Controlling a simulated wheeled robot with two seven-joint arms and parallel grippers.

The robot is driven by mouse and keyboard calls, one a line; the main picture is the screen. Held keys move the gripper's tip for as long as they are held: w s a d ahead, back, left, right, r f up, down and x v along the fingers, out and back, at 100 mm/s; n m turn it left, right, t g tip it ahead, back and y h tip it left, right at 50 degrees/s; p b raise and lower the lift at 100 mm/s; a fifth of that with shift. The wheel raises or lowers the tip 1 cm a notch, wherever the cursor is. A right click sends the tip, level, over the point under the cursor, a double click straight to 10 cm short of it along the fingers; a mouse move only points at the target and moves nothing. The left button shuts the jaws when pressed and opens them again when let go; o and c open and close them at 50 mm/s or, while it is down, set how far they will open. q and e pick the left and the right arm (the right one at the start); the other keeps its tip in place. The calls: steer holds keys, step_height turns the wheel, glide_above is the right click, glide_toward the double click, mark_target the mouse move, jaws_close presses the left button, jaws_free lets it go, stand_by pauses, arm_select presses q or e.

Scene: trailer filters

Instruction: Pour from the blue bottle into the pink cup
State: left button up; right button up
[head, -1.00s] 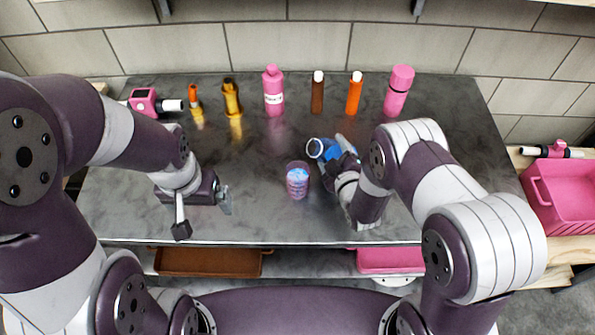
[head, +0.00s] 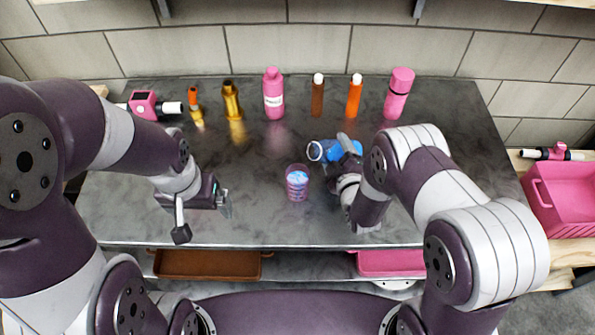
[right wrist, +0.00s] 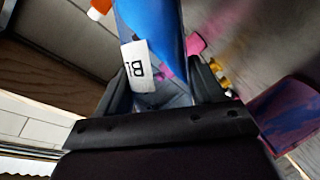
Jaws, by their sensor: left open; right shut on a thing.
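The blue bottle (head: 336,150) is held tilted nearly on its side in my right gripper (head: 348,160), its mouth pointing left, above and behind the pink cup. It also shows in the right wrist view (right wrist: 152,40) with a white label, between the fingers. The pink cup (head: 297,188) stands upright on the table, translucent, with pale blue content inside. It shows at the right edge of the right wrist view (right wrist: 290,112). The bottle's mouth is apart from the cup's rim. My left gripper (head: 226,203) is open and empty, left of the cup.
Along the table's back stand a pink bottle (head: 273,93), a gold bottle (head: 231,99), brown (head: 318,95) and orange (head: 354,96) bottles and a pink flask (head: 398,93). A pink bin (head: 565,195) is at the right. The table's front middle is clear.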

mark_target(337, 143)
steer(key=shift+w+d+r+n+t, duration=0.1)
steer(key=shift+d+r+n+t, duration=0.1)
steer(key=shift+r+n+t, duration=0.35)
steer(key=shift+w+d+r+n+t, duration=0.15)
steer(key=shift+r+n+t, duration=0.1)
steer(key=shift+r+n, duration=0.6)
stand_by(3.3)
steer(key=shift+s+a+r+n+t, duration=0.15)
steer(key=shift+a+r+n+t, duration=0.05)
steer(key=shift+r+n, duration=0.3)
steer(key=shift+s+a+r+n+t, duration=0.1)
steer(key=shift+a+r+n+t, duration=0.1)
steer(key=shift+r+n, duration=0.3)
stand_by(2.3)
